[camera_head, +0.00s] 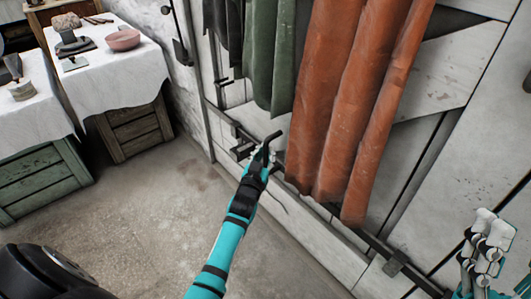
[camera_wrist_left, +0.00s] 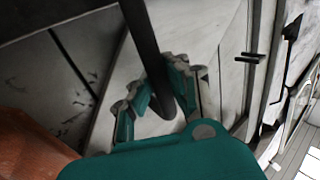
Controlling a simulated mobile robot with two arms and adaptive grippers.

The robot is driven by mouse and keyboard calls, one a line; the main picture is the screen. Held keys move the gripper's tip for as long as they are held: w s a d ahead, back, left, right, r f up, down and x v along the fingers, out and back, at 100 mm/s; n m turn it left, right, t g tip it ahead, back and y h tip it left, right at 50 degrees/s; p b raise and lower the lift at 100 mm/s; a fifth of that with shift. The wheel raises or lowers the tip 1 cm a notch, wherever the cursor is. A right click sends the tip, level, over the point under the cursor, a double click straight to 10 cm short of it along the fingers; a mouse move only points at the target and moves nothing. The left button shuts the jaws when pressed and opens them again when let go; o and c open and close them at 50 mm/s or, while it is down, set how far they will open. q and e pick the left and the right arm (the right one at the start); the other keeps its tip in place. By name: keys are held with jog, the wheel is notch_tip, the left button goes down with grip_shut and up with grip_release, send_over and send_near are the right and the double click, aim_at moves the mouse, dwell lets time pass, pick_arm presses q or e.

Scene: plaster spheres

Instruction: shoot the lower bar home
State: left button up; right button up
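A dark metal bar with a bent handle (camera_head: 272,136) is at the low part of the white plank wall or door, in the middle of the head view. My left gripper (camera_head: 262,155) is at this handle. In the left wrist view the dark rod (camera_wrist_left: 143,35) runs down between the fingers of my left gripper (camera_wrist_left: 160,92), with a pad against each side. The rod's lower end is by the teal palm. Dark brackets (camera_head: 243,150) are just left of the gripper. My right gripper (camera_head: 487,235) is at the lower right, apart from the bar; its finger opening is unclear.
Rust-red cloth (camera_head: 335,100) and green cloth (camera_head: 268,60) hang just above and right of my left gripper. A dark rail (camera_head: 385,252) runs along the wall's foot. Cloth-covered crates (camera_head: 135,130) stand at left, with a pink bowl (camera_head: 123,39) on top. The floor (camera_head: 150,210) between is clear.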

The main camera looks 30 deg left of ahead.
pick_arm(q)
jog(key=o, duration=0.6)
jog(key=shift+s+d, duration=0.1)
jog(key=shift+d, duration=0.1)
jog(key=s+d, duration=0.2)
jog(key=s, duration=0.9)
jog(key=shift+s+d, duration=0.15)
jog(key=shift+s, duration=0.25)
